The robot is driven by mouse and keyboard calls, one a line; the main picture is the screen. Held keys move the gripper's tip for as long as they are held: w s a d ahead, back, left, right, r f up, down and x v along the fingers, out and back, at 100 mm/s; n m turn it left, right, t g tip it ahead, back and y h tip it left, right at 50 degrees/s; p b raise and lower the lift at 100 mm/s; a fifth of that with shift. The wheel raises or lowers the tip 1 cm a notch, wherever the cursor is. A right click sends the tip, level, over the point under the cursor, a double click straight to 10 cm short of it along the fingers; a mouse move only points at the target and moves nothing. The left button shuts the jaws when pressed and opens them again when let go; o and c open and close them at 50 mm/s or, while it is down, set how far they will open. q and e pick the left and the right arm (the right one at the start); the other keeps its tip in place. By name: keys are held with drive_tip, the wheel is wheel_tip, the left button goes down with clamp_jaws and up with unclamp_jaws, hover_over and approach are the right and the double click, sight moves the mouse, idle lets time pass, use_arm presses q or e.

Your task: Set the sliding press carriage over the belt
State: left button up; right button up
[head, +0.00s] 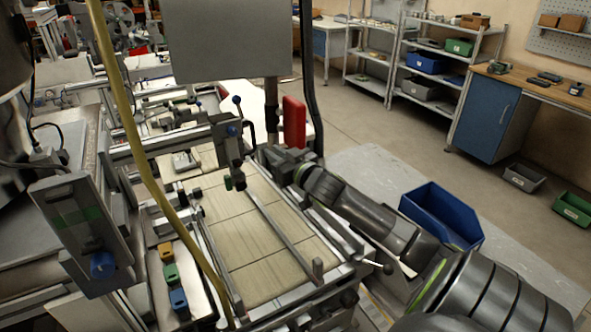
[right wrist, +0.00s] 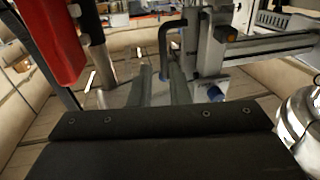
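The press carriage (head: 228,150) is a grey and black upright unit on a crossbar. It has a blue knob and a dark looped handle (head: 251,130). It stands over the far part of the pale, tiled-looking belt (head: 245,235). My right gripper (head: 263,156) is beside the carriage, on its right. In the right wrist view the gripper's grey fingers (right wrist: 162,85) stand on both sides of the lower end of the handle (right wrist: 163,45). Whether they press on it is unclear. The carriage body (right wrist: 208,60) is just right of them. My left gripper is not visible.
A red block (head: 294,122) and a dark post stand behind my right wrist. A grey panel (head: 228,38) hangs above. A yellow cable (head: 140,150) crosses the front. Coloured buttons (head: 172,273) line the belt's left side. A blue bin (head: 441,215) sits at right.

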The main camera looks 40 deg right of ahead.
drive_tip(key=s+b, duration=0.1)
drive_tip(key=s, duration=0.7)
drive_tip(key=shift+a, duration=0.3)
idle(0.3)
